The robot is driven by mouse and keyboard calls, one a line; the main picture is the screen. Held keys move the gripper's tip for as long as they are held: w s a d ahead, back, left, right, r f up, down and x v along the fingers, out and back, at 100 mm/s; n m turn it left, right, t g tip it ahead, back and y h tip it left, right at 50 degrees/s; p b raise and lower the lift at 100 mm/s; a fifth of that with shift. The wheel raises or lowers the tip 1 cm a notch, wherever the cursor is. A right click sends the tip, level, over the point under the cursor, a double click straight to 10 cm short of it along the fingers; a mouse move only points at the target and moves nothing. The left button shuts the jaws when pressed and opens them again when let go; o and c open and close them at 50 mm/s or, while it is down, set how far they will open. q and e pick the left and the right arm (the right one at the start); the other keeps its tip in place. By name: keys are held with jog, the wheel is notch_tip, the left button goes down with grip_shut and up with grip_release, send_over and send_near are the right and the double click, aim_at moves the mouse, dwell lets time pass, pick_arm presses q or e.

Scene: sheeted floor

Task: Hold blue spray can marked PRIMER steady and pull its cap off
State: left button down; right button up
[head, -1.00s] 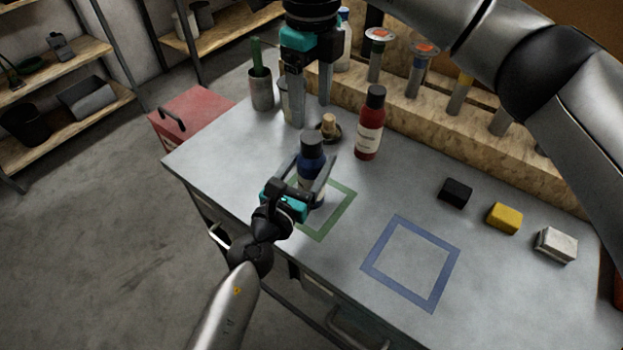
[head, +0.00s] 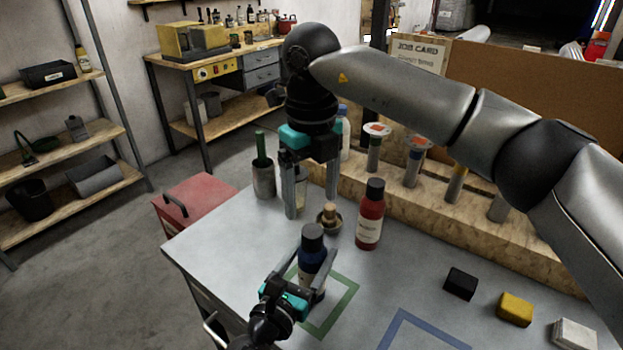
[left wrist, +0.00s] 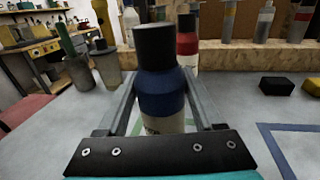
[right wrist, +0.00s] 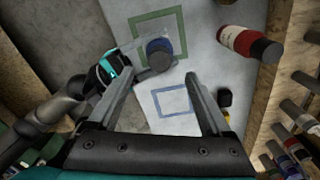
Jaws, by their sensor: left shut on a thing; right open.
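The blue spray can (head: 311,265) stands upright on the bench at the green taped square (head: 345,308), with its black cap (head: 313,236) on top. In the left wrist view the can (left wrist: 160,92) stands between my left fingers, cap (left wrist: 154,46) uppermost; the lettering on its pale label is mostly hidden. My left gripper (head: 308,272) is shut on the can's body, below the cap. My right gripper (head: 311,204) is open and empty, fingers pointing down, above and behind the can. The right wrist view shows the can (right wrist: 160,58) from above, beyond the fingers.
A red bottle (head: 370,218) stands right of the can. Black (head: 461,283), yellow (head: 515,308) and white (head: 574,334) blocks lie at right. The blue taped square (head: 405,325) is bare.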

aim_at(311, 230)
notch_tip(311, 230, down, 8)
jog(key=shift+f, duration=0.1)
dwell(0.4)
grip_shut()
dwell(0.5)
jog(key=shift+r, duration=0.4)
dwell(0.6)
jog(key=shift+r, duration=0.9)
jog(key=shift+r, duration=0.1)
jog(key=shift+r, duration=1.95)
pick_arm(q)
grip_release()
